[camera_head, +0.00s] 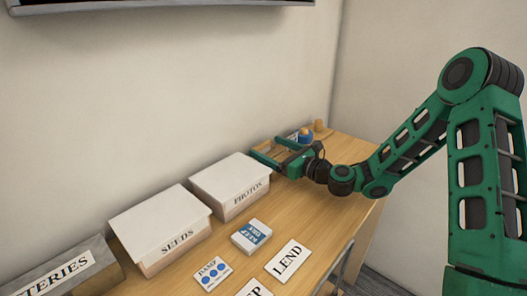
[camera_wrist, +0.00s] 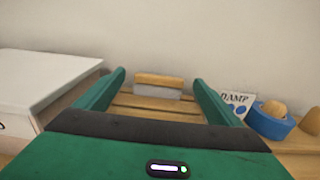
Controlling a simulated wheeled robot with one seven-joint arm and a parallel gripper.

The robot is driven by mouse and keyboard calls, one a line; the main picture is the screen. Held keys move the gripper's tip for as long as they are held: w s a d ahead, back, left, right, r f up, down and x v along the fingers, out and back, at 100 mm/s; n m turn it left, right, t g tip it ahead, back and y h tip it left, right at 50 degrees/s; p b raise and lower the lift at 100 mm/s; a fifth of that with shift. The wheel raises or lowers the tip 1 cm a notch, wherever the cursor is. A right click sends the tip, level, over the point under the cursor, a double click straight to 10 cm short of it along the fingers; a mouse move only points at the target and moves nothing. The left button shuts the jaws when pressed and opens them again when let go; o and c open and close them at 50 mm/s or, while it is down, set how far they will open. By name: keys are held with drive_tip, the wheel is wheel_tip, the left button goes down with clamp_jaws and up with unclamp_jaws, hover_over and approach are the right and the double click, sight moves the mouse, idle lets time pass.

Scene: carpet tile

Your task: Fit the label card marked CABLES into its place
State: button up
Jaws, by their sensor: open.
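I cannot see a card that reads CABLES in either view. My gripper (camera_head: 266,148) is at the far end of the table, just beyond the PHOTOS box (camera_head: 238,203). In the wrist view its two green fingers (camera_wrist: 160,82) are spread wide and open. Between and beyond them are pale wooden slats (camera_wrist: 150,103) and a small block with a wooden top and grey lower part (camera_wrist: 158,85). Nothing appears held. The PHOTOS, SEEDS (camera_head: 176,243) and partly cut-off "TTERIES" (camera_head: 58,278) boxes carry labels on their fronts.
The table's right front is clear.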

drive_tip(key=shift+x, duration=0.9)
drive_tip(key=c, duration=1.1)
drive_tip(key=shift+r, duration=0.1)
